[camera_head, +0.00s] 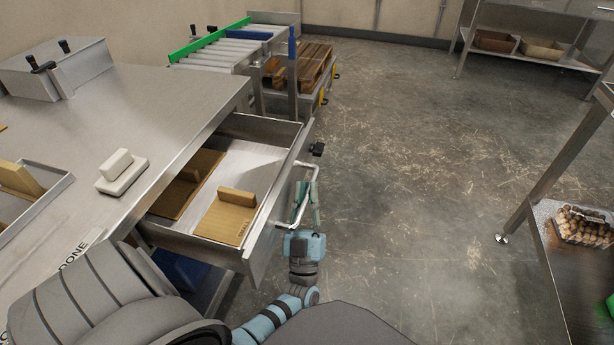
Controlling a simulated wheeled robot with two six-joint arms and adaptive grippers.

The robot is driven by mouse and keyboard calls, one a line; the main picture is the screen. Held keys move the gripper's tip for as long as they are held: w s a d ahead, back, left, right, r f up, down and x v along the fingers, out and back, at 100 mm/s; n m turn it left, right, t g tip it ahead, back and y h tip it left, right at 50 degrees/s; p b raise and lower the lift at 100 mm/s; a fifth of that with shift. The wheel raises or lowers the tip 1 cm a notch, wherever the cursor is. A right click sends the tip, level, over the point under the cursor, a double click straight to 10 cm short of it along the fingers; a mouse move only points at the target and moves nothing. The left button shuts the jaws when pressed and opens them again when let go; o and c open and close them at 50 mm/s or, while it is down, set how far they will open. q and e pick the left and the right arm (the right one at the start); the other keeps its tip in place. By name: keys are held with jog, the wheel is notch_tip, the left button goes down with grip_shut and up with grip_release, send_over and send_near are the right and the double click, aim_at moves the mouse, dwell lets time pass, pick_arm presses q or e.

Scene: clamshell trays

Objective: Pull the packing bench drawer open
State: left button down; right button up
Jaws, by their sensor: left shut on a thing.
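The packing bench (165,105) is a steel table at the left. Its drawer (262,247) stands open, pulled out toward the right from under the bench top. Inside the drawer lie brown cardboard pieces (228,215), one marked with small lettering. A pale bar handle (309,167) is on the drawer's front. My left gripper (305,198) is at the handle, shut on it, with its arm coming up from the bottom. My right gripper does not show.
On the bench top are a white block-handled tool (121,172), a steel box with black knobs (58,70) and a shallow tray at the left edge. A roller conveyor (222,57) and wooden pallets (305,66) stand behind. Open floor (420,170) lies right of the drawer.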

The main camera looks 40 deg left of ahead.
pick_arm(q)
jog(key=shift+w+d+f, duration=0.15)
jog(key=shift+w+d, duration=0.05)
jog(key=shift+d, duration=0.35)
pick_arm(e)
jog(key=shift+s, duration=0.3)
pick_arm(q)
jog(key=c, duration=1.9)
grip_release()
